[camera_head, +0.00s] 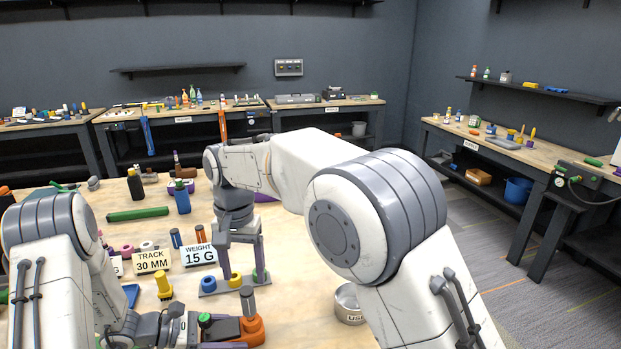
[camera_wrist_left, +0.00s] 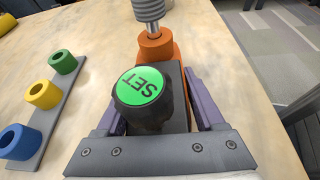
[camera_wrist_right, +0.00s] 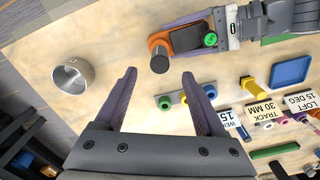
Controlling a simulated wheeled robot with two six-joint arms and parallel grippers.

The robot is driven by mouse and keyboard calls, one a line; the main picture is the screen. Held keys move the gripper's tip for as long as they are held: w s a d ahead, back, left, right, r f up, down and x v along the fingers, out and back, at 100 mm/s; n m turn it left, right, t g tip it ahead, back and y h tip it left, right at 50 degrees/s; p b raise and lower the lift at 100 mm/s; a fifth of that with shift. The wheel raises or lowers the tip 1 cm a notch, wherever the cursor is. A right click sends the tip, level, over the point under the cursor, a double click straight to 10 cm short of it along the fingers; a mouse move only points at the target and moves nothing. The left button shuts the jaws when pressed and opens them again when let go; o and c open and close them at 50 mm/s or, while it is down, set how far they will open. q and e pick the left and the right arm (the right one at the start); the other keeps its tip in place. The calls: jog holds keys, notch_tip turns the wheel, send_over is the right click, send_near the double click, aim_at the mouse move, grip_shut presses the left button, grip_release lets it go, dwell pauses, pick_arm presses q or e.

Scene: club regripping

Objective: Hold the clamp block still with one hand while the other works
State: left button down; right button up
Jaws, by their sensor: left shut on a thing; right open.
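The clamp block (camera_head: 252,327) is orange and dark grey, with a ribbed grey post and a green SET button. It lies on the wooden bench at the front; in the left wrist view its orange end (camera_wrist_left: 155,48) points away from me. My left gripper (camera_wrist_left: 158,108) is shut on the block's dark body, one purple finger on each side. My right gripper (camera_head: 241,272) is open and empty, pointing down behind the block over the ring rack. In the right wrist view the block (camera_wrist_right: 160,42) lies beyond my right gripper's open fingers (camera_wrist_right: 158,74).
A grey rack (camera_wrist_left: 45,130) holds blue, yellow and green rings beside the block. A steel cup (camera_head: 347,305) stands to the right. Signs reading TRACK 30 MM (camera_head: 152,262) and WEIGHT 15 G (camera_head: 199,254) stand behind. A green rod (camera_head: 138,214) lies farther back.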

aim_at(246, 290)
notch_tip(246, 290, down, 7)
jog(key=shift+f, duration=0.2)
dwell(0.4)
